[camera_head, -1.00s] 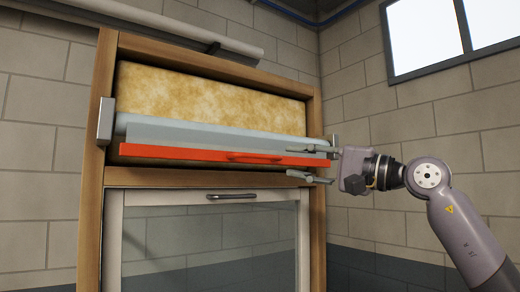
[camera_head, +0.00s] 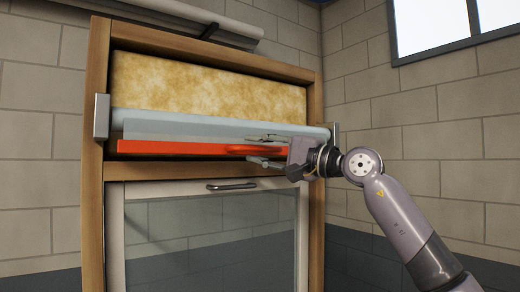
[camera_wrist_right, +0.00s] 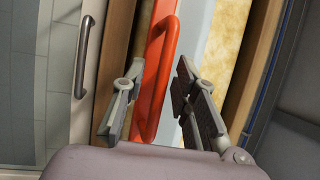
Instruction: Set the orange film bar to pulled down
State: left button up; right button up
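The orange film bar (camera_head: 180,147) runs across the wooden frame, just below the pale film roll and above the glazed window sash. In the right wrist view its orange handle (camera_wrist_right: 150,85) stands out as a long loop. My right gripper (camera_head: 255,150) is at the right part of the bar, partly hiding it. In the right wrist view the right gripper (camera_wrist_right: 160,85) is open, with one finger on each side of the bar and its handle; the fingers look apart from it. My left gripper is not in view.
Yellow insulation (camera_head: 200,85) fills the frame above the pale roll (camera_head: 200,121). The window sash below has a dark metal handle (camera_head: 231,185), also in the right wrist view (camera_wrist_right: 84,55). Wooden posts (camera_head: 92,210) bound both sides. Block walls stand around.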

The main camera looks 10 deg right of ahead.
grip_shut()
dwell(0.6)
